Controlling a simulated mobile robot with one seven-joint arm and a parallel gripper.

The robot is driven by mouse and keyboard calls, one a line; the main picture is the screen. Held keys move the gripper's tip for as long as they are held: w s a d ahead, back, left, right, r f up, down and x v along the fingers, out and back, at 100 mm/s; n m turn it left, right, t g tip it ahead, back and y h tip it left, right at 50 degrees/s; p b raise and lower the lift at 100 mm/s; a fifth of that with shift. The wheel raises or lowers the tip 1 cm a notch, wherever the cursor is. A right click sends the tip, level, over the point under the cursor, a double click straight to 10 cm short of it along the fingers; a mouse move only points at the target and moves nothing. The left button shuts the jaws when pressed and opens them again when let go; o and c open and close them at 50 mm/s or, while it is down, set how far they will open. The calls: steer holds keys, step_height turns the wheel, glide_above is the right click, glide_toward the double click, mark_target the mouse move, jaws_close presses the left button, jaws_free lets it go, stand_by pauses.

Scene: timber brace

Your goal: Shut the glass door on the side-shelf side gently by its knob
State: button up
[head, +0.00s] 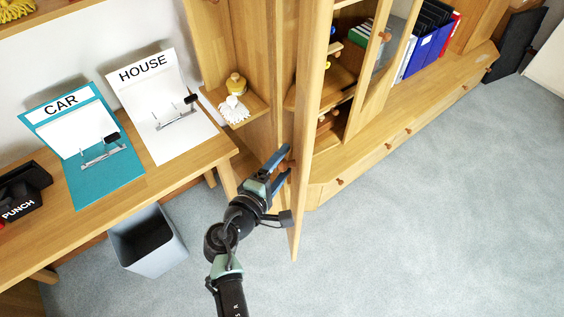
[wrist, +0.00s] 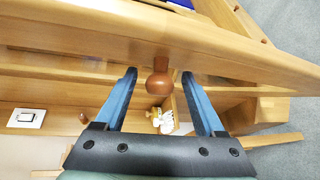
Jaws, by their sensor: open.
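The wood-framed door (head: 303,150) on the side-shelf side stands open and shows nearly edge-on in the head view. Its frame also crosses the top of the wrist view (wrist: 90,35). Its round brown knob (wrist: 160,84) sits between my two blue fingers in the wrist view, with visible gaps on both sides. In the head view my gripper (head: 281,160) is at the left face of this door, and the fingers partly cover the knob. My gripper (wrist: 159,75) is open and holds nothing.
Another framed door (head: 371,75) stands on the cabinet's right. A desk (head: 175,180) with folders and a grey bin (head: 165,260) are left. Grey carpet (head: 430,220) is clear at the right.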

steer(key=shift+c, duration=0.3)
jaws_close()
stand_by(1.2)
